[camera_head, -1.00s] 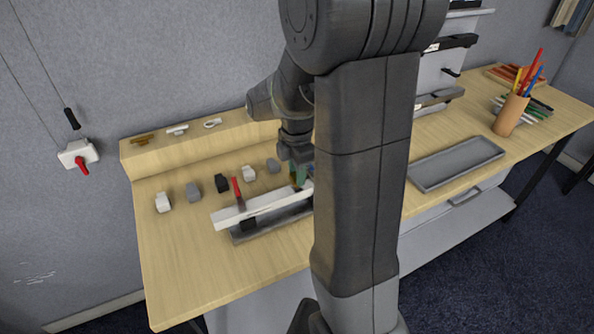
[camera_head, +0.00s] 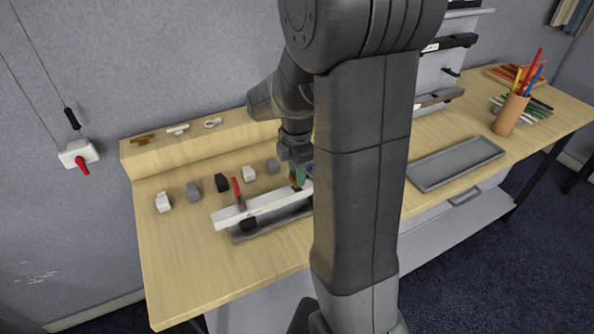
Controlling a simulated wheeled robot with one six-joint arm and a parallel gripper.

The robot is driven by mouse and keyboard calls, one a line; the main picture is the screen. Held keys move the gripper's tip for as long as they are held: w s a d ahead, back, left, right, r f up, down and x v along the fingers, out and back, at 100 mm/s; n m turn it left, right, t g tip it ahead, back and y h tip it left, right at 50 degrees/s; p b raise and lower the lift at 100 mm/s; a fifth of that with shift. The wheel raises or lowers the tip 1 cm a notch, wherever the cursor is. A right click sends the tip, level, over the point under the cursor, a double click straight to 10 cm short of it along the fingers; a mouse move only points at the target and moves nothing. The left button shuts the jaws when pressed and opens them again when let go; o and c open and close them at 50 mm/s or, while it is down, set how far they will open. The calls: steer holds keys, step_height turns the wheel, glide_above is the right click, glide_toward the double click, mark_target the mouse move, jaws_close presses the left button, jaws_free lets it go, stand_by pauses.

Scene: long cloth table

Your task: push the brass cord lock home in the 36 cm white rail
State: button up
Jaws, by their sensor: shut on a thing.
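The white rail (camera_head: 250,211) lies in a grey holder (camera_head: 262,233) on the wooden table, and its right end is hidden behind my arm. My gripper (camera_head: 298,184) is above the rail beside my arm column, jaws pointing down. It is shut on a small brownish piece, likely the brass cord lock (camera_head: 295,187), which is mostly hidden by the jaws. I cannot tell how deep the lock sits in the rail. A red-handled clamp (camera_head: 238,192) stands at the rail near its left part.
Several small white, grey and black blocks (camera_head: 193,191) stand in a row behind the rail. A raised wooden ledge (camera_head: 165,155) at the back holds small brass and white parts. A grey tray (camera_head: 456,162) and a pencil cup (camera_head: 510,114) are on the right. The table's front left is clear.

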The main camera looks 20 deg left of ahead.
steer(key=shift+f+b, duration=0.95)
steer(key=shift+f, duration=0.4)
steer(key=o, duration=1.1)
steer(key=shift+c, duration=0.2)
step_height(320, 180, up, 14)
steer(key=shift+f, duration=0.15)
step_height(320, 180, down, 14)
steer(key=shift+r, duration=0.45)
